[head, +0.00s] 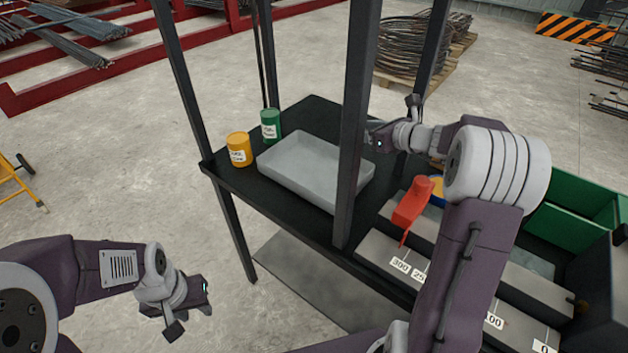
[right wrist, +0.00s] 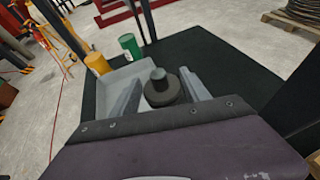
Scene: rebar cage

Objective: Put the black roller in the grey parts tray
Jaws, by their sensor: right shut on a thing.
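The grey parts tray (head: 300,170) lies on the black tabletop and looks empty in the head view. It also shows in the right wrist view (right wrist: 100,90). The black roller (right wrist: 160,92), a thick disc with a narrower stub on top, is between the fingers of my right gripper (right wrist: 160,80), which is shut on it. In that view it overlaps the tray's right side; its height I cannot tell. In the head view my right gripper is partly behind the dark post and the roller is hidden. My left gripper (head: 198,292) is low at left, away from the table; its fingers are unclear.
Dark posts (head: 352,130) rise around the table. A yellow can (head: 238,150) and a green can (head: 270,125) stand beside the tray. A red tool (head: 413,202) and a green bin (head: 575,215) are to the right. Open floor lies at left.

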